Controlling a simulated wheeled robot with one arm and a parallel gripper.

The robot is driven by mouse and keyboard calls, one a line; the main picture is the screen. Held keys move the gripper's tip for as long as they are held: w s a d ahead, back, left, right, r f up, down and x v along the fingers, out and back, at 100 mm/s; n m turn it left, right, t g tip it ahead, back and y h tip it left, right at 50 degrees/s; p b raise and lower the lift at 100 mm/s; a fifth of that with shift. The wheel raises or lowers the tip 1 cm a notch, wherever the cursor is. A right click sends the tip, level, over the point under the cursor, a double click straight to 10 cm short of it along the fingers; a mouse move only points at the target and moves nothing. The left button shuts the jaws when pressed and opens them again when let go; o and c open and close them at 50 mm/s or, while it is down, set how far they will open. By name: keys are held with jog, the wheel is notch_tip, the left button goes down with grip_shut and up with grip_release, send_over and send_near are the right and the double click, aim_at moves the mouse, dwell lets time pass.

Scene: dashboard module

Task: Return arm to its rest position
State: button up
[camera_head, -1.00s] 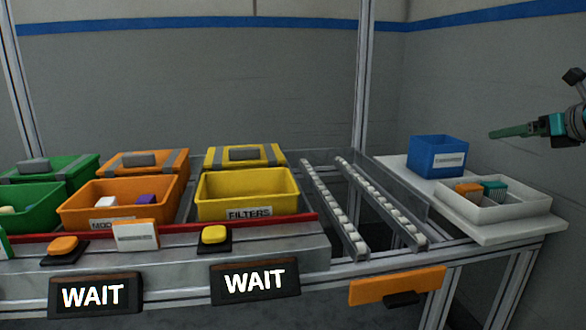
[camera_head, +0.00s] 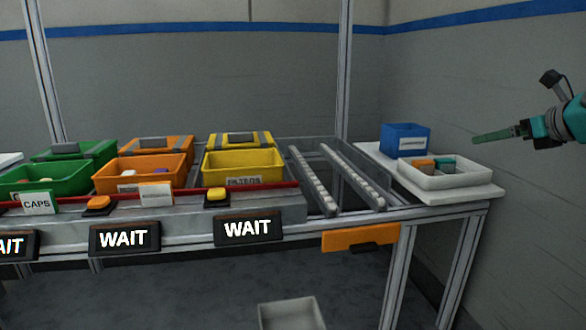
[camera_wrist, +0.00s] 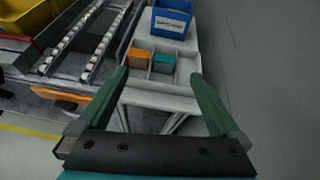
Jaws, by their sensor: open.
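My gripper (camera_head: 492,136) hangs in the air at the right of the head view, to the right of the white shelf and above it, with its fingers pointing left. In the wrist view my gripper (camera_wrist: 160,85) shows two green fingers spread apart with nothing between them. Beyond the fingertips is the white divided tray (camera_head: 447,181), which holds an orange block (camera_wrist: 138,57) and a teal block (camera_wrist: 163,63).
A blue bin (camera_head: 404,140) stands behind the tray on the white shelf (camera_head: 462,197). Roller rails (camera_head: 352,178) and yellow (camera_head: 243,164), orange (camera_head: 139,175) and green (camera_head: 45,181) bins lie left. A pale container (camera_head: 291,314) is low in front. The air around my gripper is clear.

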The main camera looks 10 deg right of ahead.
jog(key=a+f+n+g+y, duration=0.15)
jog(key=a+f+n, duration=0.3)
jog(key=a, duration=0.55)
jog(key=a+f+n+g+y, duration=0.1)
jog(key=a+f+n+g, duration=0.3)
jog(key=a, duration=0.6)
jog(key=s+a+f+n+g, duration=0.1)
jog(key=s+a+f+n, duration=0.3)
jog(key=a+n, duration=0.15)
jog(key=s+a+f+n+g, duration=0.1)
jog(key=s+a+f+n, duration=0.25)
jog(key=a, duration=0.35)
jog(key=s+a+f+n+g+h, duration=0.1)
jog(key=s+a+f+n+g, duration=0.1)
jog(key=s+a+f+n, duration=0.25)
jog(key=s+a+f+n+g, duration=0.1)
jog(key=s+f+n+g, duration=0.15)
jog(key=s+f, duration=0.35)
jog(key=s+f+n+g+h, duration=0.1)
jog(key=s+f+n, duration=0.2)
jog(key=s, duration=0.3)
jog(key=s+d+f+n+g+h, duration=0.1)
jog(key=s+f+n, duration=0.2)
jog(key=s, duration=0.3)
jog(key=s+f+n+h, duration=0.1)
jog(key=s+f+n, duration=0.2)
jog(key=s, duration=0.3)
jog(key=shift+d+g, duration=0.2)
jog(key=shift+g, duration=0.2)
